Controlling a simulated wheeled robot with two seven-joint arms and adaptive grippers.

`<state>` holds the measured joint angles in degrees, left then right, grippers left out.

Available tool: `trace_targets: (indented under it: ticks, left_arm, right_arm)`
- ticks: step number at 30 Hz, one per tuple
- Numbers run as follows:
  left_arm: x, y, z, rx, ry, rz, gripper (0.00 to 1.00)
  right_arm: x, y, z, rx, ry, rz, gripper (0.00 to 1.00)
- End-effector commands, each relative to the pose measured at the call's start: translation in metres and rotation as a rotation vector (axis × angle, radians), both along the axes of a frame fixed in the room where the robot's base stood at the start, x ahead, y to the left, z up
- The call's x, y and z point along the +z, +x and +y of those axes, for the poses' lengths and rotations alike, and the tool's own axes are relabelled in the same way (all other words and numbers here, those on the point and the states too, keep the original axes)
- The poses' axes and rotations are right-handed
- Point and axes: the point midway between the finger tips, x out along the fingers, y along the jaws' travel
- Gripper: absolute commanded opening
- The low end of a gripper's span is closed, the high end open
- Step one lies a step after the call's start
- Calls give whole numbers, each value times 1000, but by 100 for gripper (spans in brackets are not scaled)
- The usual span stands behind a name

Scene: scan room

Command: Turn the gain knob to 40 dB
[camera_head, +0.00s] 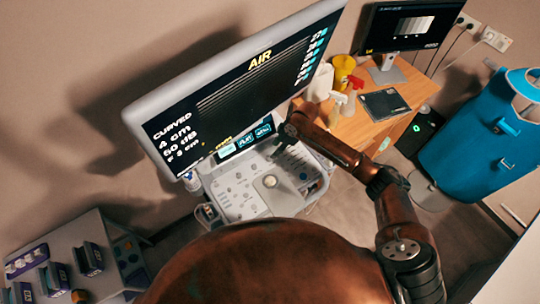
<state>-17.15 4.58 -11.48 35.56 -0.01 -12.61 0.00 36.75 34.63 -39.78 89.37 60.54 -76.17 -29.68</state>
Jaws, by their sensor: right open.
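The ultrasound console's control panel (237,190) is in the middle of the head view, with several small knobs and keys and a pale trackball (269,181). I cannot tell which knob is the gain knob; it may be hidden by my gripper. The large tilted monitor (250,85) reads "AIR", "CURVED", "4 cm" and what looks like "60 dB". My right gripper (278,150) is open and empty over the panel's upper right, beside the small touch screen (243,140). I cannot tell whether it touches a control. My left gripper is out of view.
A wooden desk (400,120) on the right holds spray bottles (338,103), a yellow tub (343,68), a dark tablet-like item (384,103) and a second monitor (408,28). A blue chair-like item (485,135) stands right. A grey cart (105,240) with boxes stands lower left.

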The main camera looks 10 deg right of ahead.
Motion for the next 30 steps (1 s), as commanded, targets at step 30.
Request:
trace_targets:
  ticks: [30]
  left_arm:
    - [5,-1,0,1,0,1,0]
  right_arm:
    - [-64,8,26,0,0,0,27]
